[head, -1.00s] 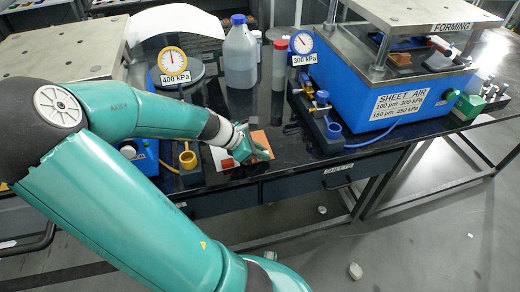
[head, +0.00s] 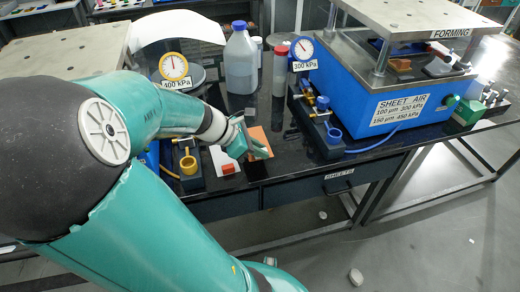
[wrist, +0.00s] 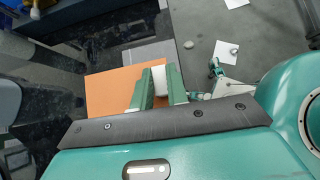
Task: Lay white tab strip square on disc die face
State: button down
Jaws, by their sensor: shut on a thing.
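An orange strip (head: 258,136) with a white tab (wrist: 160,80) is at the front of the black bench. In the wrist view the orange sheet (wrist: 108,90) spreads left of my fingers, and the white tab sits between them. My gripper (head: 250,150) is shut on that tab; its two green fingers also show in the wrist view (wrist: 160,88). The sheet appears slightly above the bench, with a dark patch below it. I cannot clearly pick out the disc die face; the FORMING press (head: 400,88) stands at the right, its inside partly hidden by posts.
A white sheet with a red block (head: 228,168) lies left of my gripper. A large bottle (head: 240,60) and gauges stand behind. The bench's front edge is close.

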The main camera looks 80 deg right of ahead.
jog(key=a+r, duration=0.6)
jog(key=a, duration=0.5)
jog(key=shift+s+r, duration=0.15)
jog(key=shift+s, duration=0.15)
dwell(0.5)
